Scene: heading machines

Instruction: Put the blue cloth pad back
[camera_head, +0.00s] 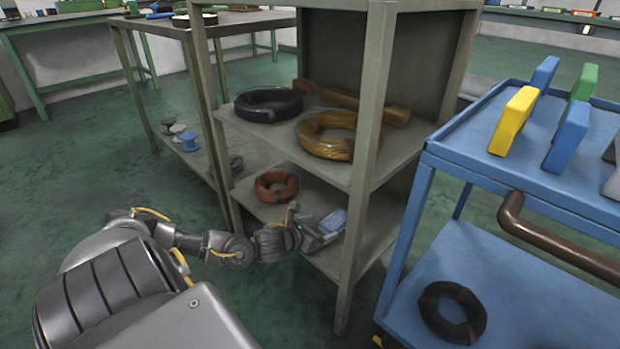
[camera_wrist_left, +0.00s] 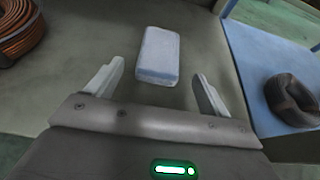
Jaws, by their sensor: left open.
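The blue cloth pad (camera_wrist_left: 158,55) is a pale blue block lying on the lower shelf (camera_wrist_left: 85,50) of the grey-green rack. In the left wrist view it lies just ahead of my left gripper (camera_wrist_left: 157,82), roughly between the lines of the two fingers. In the head view the pad (camera_head: 333,221) shows at the right of my left gripper (camera_head: 312,225), partly hidden by it. The left fingers are spread apart and hold nothing. My right gripper is not in view.
A reddish cable coil (camera_head: 276,186) lies on the same shelf, left of the pad. A black coil (camera_head: 268,104) and a yellow coil (camera_head: 328,134) lie on the shelf above. The blue cart (camera_head: 480,262) stands to the right, and a rack post (camera_head: 366,150) rises close by.

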